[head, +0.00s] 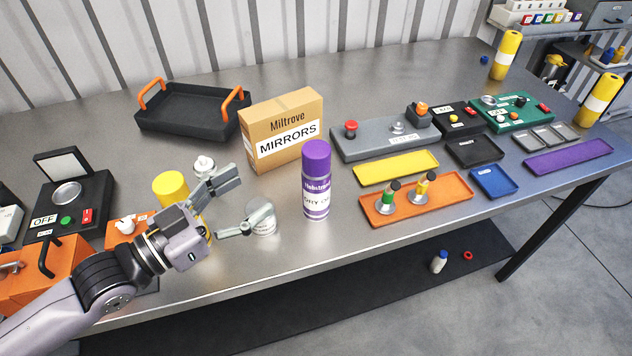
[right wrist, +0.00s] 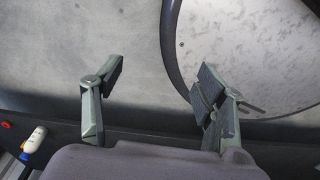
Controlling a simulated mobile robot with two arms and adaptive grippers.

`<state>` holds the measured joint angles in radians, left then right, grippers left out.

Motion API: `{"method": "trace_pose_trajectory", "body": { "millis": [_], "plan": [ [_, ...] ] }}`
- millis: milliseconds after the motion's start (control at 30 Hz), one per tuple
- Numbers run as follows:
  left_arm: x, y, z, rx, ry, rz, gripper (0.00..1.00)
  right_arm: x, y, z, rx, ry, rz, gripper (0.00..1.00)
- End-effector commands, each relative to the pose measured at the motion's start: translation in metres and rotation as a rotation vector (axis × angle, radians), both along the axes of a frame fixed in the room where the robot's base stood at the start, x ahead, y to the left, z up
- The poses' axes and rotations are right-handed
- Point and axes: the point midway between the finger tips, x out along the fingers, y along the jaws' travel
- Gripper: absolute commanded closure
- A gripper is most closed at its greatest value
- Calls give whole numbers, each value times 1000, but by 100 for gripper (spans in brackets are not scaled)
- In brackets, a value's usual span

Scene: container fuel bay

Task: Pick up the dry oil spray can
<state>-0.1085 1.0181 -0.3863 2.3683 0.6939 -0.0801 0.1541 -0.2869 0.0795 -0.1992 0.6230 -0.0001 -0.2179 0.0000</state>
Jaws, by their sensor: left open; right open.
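The dry oil spray can (head: 317,205) is purple with a purple cap and a white band reading "DRY OIL" in part. It stands upright on the steel table, in front of the mirrors box. My left gripper (head: 232,208) is to the left of the can, open, with its fingers spread toward it and nothing between them. My right gripper (right wrist: 158,85) shows only in the right wrist view, open and empty above a grey floor. The spray can is not in that view.
The "Miltrove MIRRORS" carton (head: 290,135) stands just behind the can. A yellow-capped can (head: 171,186) is behind my left wrist. The table's front edge (head: 290,268) is near.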

Motion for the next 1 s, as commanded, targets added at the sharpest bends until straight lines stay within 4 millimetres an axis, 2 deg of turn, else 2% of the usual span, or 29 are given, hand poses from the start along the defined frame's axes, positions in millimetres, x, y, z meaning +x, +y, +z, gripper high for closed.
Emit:
{"method": "trace_pose_trajectory", "body": {
  "millis": [33,100,200,267,500,567,767,1000],
  "plan": [
    [6,-6,4,-3,-6,-1,31,-17,0,2,-1,25,0,35],
    [14,-14,5,-6,-4,1,31,-33,0,6,-3,50,1,35],
    [26,-29,6,-4,-4,-2,31,-44,-1,11,-4,64,1,35],
    [34,-38,6,-5,-3,0,31,-42,-1,16,-3,61,1,35],
    [63,-70,4,-1,-1,-1,31,0,2,31,3,-2,1,35],
    [67,-74,3,1,-2,-1,31,4,3,32,4,-9,1,35],
    [76,-84,3,1,-1,-1,31,-2,1,37,1,2,1,35],
    [101,-109,3,1,-1,-1,31,-21,0,52,0,30,1,35]
  ]
}}
